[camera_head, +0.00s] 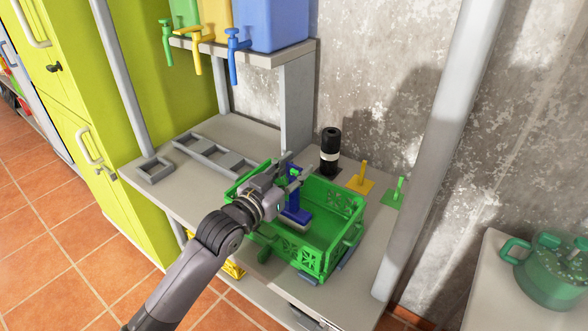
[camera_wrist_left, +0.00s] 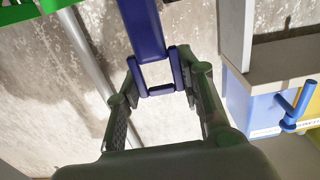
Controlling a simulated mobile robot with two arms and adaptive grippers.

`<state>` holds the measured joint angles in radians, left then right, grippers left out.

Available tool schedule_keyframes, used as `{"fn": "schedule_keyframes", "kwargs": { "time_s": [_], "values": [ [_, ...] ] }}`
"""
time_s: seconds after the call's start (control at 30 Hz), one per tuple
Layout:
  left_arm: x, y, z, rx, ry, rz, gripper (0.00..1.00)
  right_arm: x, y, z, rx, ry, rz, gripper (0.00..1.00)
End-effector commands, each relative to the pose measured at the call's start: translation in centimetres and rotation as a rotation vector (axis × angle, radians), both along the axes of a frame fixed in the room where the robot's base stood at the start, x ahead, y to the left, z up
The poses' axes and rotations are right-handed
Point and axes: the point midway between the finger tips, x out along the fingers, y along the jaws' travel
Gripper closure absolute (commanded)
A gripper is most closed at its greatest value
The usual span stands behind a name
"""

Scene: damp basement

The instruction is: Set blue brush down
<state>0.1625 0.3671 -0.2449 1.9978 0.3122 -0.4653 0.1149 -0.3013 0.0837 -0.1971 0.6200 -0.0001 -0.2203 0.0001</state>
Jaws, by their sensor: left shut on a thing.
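The blue brush (camera_head: 291,206) stands roughly upright, handle up, over the inside of the green crate (camera_head: 318,263) on the grey workbench. My left gripper (camera_head: 287,177) is shut on the upper part of its handle. The handle (camera_wrist_left: 143,32) also shows in the left wrist view, its looped end between the fingers of the left gripper (camera_wrist_left: 160,88). The pale bristle end is low in the crate; I cannot tell whether it touches the floor. My right gripper is not in view.
A black bottle (camera_head: 330,150), a yellow upright tool (camera_head: 361,182) and a green one (camera_head: 395,194) stand behind the crate. Grey open frames (camera_head: 212,153) lie on the left. A shelf (camera_head: 262,54) with tapped containers hangs above. A grey post (camera_head: 440,150) rises on the right.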

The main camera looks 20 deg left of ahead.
Motion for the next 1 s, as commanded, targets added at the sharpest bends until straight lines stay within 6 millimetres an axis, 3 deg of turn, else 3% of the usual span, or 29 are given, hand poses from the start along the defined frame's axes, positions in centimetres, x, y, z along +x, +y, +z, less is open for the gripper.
{"fn": "schedule_keyframes", "kwargs": {
  "time_s": [0.27, 0.3, 0.57, 1.0],
  "values": [
    [0.01, 0.00, -0.30, 0.000, -0.001, 0.000, 1.00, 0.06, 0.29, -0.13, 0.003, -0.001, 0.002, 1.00],
    [0.01, 0.00, -0.28, 0.000, 0.000, 0.000, 0.63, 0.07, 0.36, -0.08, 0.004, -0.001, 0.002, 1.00],
    [0.00, 0.00, -0.26, 0.000, 0.001, 0.000, 0.46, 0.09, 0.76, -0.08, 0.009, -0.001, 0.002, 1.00],
    [-0.67, 0.27, -0.11, 0.001, 0.003, 0.000, 0.45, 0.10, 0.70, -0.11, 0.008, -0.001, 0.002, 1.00]
  ]
}}
